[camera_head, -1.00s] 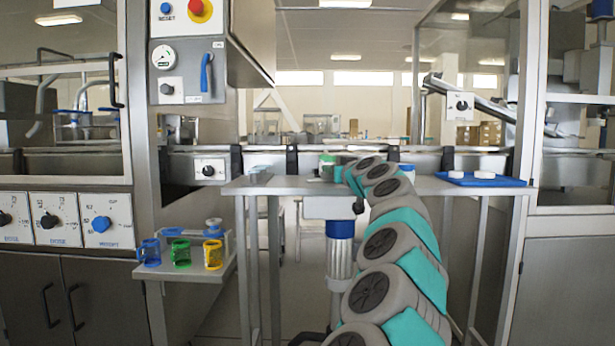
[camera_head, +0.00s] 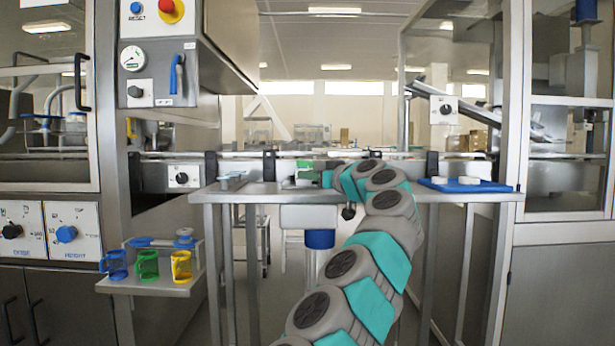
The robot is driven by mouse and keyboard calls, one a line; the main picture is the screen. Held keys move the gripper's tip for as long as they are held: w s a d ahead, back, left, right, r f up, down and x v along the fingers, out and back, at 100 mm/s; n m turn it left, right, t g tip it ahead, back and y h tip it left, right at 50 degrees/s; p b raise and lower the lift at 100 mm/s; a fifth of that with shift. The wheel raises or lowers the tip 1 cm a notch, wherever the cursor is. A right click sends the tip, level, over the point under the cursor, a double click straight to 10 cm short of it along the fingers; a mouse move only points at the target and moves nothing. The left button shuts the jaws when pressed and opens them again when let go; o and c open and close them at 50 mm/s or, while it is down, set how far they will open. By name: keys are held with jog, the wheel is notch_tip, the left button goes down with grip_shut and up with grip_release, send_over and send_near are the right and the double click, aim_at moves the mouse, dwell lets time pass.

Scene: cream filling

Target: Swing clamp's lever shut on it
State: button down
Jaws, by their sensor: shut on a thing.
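A small green piece (camera_head: 308,171) stands on the metal table, with pale grey parts around it, at the end of my arm. The clamp and its lever are too small and too covered there to make out singly. My gripper (camera_head: 318,180) is at this spot, low over the tabletop and touching or very close to the green piece's right side. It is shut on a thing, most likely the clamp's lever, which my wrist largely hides. I cannot tell the lever's angle.
The metal table (camera_head: 262,190) carries a small grey-blue item (camera_head: 232,180) at left and a blue tray (camera_head: 462,186) with white discs at right. A lower side shelf (camera_head: 150,285) holds blue, green and yellow cups. A conveyor rail runs behind the table.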

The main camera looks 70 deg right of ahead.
jog(key=shift+r, duration=0.2)
jog(key=c, duration=0.8)
grip_release()
jog(key=shift+f, duration=0.1)
jog(key=shift+o, duration=0.2)
jog(key=b+v, duration=0.3)
jog(key=v, duration=0.2)
jog(key=shift+f, duration=0.1)
jog(key=shift+s+a, duration=0.2)
jog(key=shift+s, duration=0.05)
jog(key=shift+v, duration=0.85)
jog(key=shift+s, duration=0.15)
